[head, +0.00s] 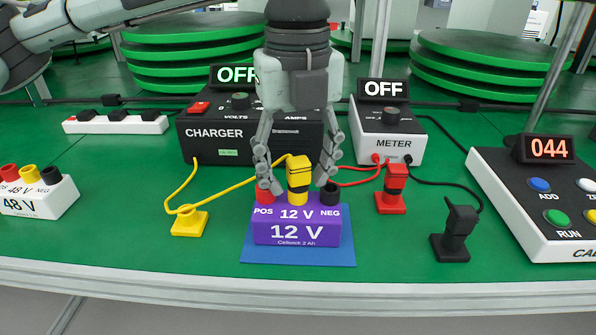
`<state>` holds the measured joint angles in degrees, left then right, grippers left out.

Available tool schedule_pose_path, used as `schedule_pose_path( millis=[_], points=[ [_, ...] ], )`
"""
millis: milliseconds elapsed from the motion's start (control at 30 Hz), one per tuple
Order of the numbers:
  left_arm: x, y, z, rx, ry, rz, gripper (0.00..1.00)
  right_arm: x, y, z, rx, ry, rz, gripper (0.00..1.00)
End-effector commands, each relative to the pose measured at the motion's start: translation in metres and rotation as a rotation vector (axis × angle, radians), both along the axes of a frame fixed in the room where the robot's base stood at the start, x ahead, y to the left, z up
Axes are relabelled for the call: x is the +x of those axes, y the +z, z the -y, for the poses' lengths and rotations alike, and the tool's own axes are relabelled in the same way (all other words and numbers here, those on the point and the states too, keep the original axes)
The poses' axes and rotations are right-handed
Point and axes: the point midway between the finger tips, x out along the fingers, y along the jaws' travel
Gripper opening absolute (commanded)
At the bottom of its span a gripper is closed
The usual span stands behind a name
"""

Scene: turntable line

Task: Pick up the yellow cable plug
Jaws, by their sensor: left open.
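The yellow cable plug (298,172) stands upright on the middle of the purple 12 V battery (297,231), between its red POS post (268,194) and dark NEG post (330,195). A yellow cable (230,186) runs from the plug to the charger's side. My left gripper (297,184) points straight down over the battery. Its fingers are open, one on each side of the plug. I see no clear contact between them and the plug. The plug's lower end is hidden in the battery's top. My right gripper is not in view.
An empty yellow stand (189,222) is left of the battery, which sits on a blue mat (347,254). Red (393,189) and black (455,235) plugs stand to the right. The charger (218,140) and meter (393,143) are behind. A 48 V battery (40,203) is at left.

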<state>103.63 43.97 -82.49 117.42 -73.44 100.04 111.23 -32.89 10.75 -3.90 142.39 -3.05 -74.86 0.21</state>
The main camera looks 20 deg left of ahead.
Motion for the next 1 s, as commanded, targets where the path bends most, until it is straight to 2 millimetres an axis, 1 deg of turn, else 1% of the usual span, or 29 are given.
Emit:
schedule_pose_path(
  millis=[33,100,133,267,300,700,1000],
  points=[
    [-0.0028,-0.0069,-0.0002,0.006,-0.005,-0.014,0.36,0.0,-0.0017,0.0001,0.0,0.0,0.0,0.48],
    [-0.003,-0.007,-0.0003,0.007,-0.005,-0.015,0.3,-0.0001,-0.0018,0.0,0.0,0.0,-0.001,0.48],
    [-0.0031,-0.007,-0.0004,0.007,-0.005,-0.015,0.25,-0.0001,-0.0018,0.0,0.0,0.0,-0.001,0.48],
    [-0.0034,-0.0071,-0.0008,0.008,-0.006,-0.016,0.2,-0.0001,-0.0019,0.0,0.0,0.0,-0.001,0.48],
    [-0.0033,-0.0069,-0.0008,0.008,-0.006,-0.016,0.16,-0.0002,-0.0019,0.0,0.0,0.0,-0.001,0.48],
    [-0.0022,-0.0046,-0.001,0.007,-0.003,-0.011,0.02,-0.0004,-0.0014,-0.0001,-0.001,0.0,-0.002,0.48],
    [-0.0012,-0.0028,-0.0003,0.004,-0.002,-0.007,0.0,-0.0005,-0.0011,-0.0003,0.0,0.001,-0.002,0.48]
  ],
)
